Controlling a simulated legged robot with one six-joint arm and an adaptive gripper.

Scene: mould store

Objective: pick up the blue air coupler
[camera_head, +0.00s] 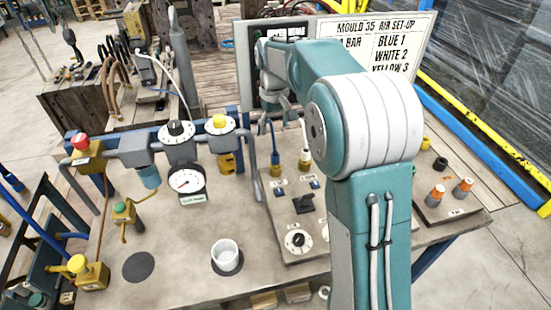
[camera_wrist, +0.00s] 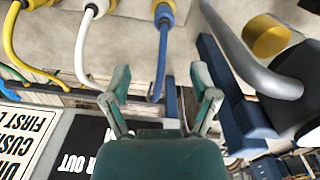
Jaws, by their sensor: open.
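The blue air coupler stands on the panel board, a brass fitting with a blue hose, in the head view (camera_head: 275,166). In the wrist view the blue coupler (camera_wrist: 164,14) is at the top edge, its hose curving down between my fingers. My gripper (camera_head: 282,101) is above and behind it in the head view, partly hidden by my arm. In the wrist view my gripper (camera_wrist: 161,82) is open, with nothing clamped between its two green fingers. The coupler lies beyond the fingertips.
A white-hosed coupler (camera_head: 305,159) stands right of the blue one; a yellow hose (camera_wrist: 10,32) is further left in the wrist view. A grey pipe (camera_wrist: 255,72) is close right of my gripper. A set-up sign (camera_head: 400,45) stands behind. A white cup (camera_head: 227,256) sits in front.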

